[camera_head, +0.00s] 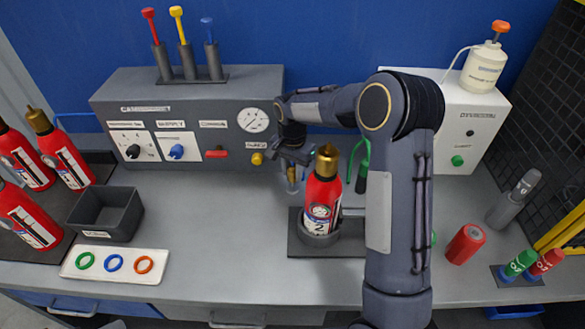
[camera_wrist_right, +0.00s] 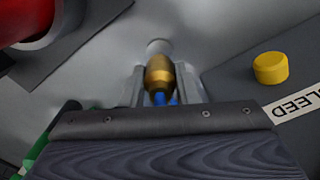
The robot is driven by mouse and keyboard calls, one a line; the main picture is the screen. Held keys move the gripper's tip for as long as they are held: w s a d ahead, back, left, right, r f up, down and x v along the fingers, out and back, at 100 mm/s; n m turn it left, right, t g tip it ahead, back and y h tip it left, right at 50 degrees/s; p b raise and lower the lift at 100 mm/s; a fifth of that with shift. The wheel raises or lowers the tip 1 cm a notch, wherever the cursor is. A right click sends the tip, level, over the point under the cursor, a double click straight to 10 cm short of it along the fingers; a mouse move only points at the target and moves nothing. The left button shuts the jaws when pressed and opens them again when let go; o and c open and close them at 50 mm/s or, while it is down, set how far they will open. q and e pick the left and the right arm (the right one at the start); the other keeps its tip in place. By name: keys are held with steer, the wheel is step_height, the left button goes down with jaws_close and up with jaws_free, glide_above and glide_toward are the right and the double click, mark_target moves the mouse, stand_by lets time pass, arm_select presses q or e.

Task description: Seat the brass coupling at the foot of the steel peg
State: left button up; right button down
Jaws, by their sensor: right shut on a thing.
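My right gripper (camera_head: 292,163) is over the bench in front of the grey panel box. In the wrist view its two grey fingers (camera_wrist_right: 163,88) are shut on the brass coupling (camera_wrist_right: 158,73). Blue shows at the coupling's near end. The coupling also shows small below the gripper in the head view (camera_head: 291,176). A pale grey round piece (camera_wrist_right: 158,46) shows just past the coupling, in line with it; it may be part of the steel peg or its foot. I cannot tell whether the coupling is around the peg or touching it. My left gripper is not in view.
A red extinguisher (camera_head: 322,192) stands in a holder close to the right of the gripper. The panel box (camera_head: 190,120) with a yellow knob (camera_wrist_right: 270,68) is close behind. A dark bin (camera_head: 105,213) and ring tray (camera_head: 114,265) lie left. The bench between is clear.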

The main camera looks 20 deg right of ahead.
mark_target(292, 177)
steer(key=shift+f+b, duration=1.05)
steer(key=shift+f, duration=0.6)
steer(key=c, duration=1)
jaws_free()
steer(key=shift+c, duration=0.2)
steer(key=shift+r, duration=0.1)
step_height(292, 177, up, 8)
steer(key=shift+f+b, duration=0.15)
steer(key=shift+b, duration=0.2)
